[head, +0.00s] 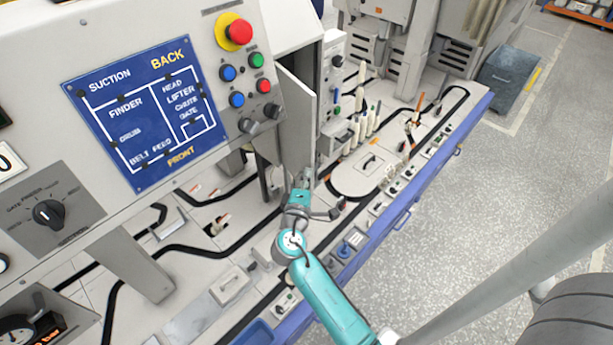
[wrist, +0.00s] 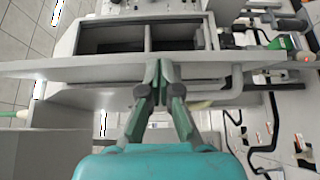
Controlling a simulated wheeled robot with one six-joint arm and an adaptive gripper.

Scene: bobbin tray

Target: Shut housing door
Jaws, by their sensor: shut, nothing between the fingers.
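The housing door (head: 294,118) is a grey panel standing ajar on the pale housing (head: 288,32), just right of the control panel in the head view. In the wrist view the door (wrist: 70,68) shows nearly edge-on as a long grey strip. Behind it the housing's dark interior is open, split by a divider (wrist: 147,38). My gripper (wrist: 158,68) is shut and empty, with its fingertips at the door's edge; I cannot tell whether they touch it. In the head view my gripper (head: 303,172) is low by the door, its fingertips small and partly unclear.
A control panel with a blue label plate (head: 135,110) and a red stop button (head: 239,31) fills the left. A conveyor table with black tracks (head: 395,160) and several white bobbins (head: 365,122) lies right of the housing.

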